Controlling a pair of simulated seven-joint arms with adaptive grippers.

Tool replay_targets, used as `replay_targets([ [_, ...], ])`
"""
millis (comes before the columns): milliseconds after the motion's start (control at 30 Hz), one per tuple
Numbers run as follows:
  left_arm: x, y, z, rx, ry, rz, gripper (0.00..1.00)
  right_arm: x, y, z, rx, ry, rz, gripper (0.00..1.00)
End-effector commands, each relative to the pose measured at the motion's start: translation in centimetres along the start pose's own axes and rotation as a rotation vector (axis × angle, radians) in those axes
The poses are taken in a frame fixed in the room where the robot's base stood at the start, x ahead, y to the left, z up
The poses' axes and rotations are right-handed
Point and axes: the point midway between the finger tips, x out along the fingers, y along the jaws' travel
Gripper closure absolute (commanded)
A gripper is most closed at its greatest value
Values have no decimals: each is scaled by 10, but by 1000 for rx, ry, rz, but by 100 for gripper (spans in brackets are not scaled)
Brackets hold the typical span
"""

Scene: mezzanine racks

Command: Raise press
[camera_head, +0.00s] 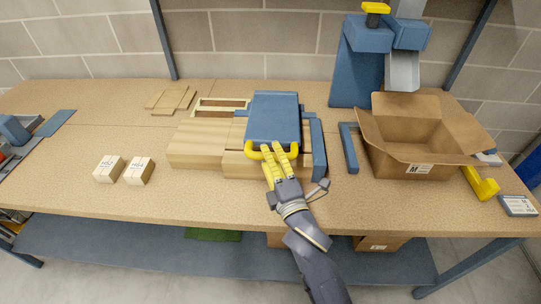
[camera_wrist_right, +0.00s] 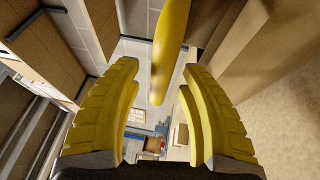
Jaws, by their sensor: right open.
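The press has a blue top plate (camera_head: 273,117) with a yellow handle (camera_head: 270,151) along its front edge. It lies over light wooden blocks (camera_head: 200,145) on the table. My right gripper (camera_head: 278,160) is at the handle, its yellow fingers pointing away from me. In the right wrist view the fingers (camera_wrist_right: 155,110) are open, and the yellow handle bar (camera_wrist_right: 172,45) shows between and beyond their tips. I cannot tell whether either finger touches it. My left gripper is in neither view.
An open cardboard box (camera_head: 415,138) stands right of the press, before a blue dispenser (camera_head: 358,65). Two small labelled boxes (camera_head: 124,170) sit on the left. Thin wooden strips (camera_head: 170,100) lie behind. The table front at centre-left is clear.

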Motion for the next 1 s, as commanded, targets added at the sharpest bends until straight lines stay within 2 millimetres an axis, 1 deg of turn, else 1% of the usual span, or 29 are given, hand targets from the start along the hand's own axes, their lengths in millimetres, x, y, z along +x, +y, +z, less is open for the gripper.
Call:
replay_targets([
  [100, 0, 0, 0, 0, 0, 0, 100, 3, 0, 0, 0, 0, 0, 59],
  [367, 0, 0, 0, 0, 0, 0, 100, 4, 0, 0, 0, 0, 0, 59],
  [400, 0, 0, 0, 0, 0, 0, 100, 4, 0, 0, -1, 0, 0, 56],
  [767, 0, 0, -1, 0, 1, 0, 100, 4, 0, 0, -1, 0, 0, 98],
  [800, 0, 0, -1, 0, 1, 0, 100, 4, 0, 0, -1, 0, 0, 100],
  [1000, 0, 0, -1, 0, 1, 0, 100, 4, 0, 0, -1, 0, 0, 100],
])
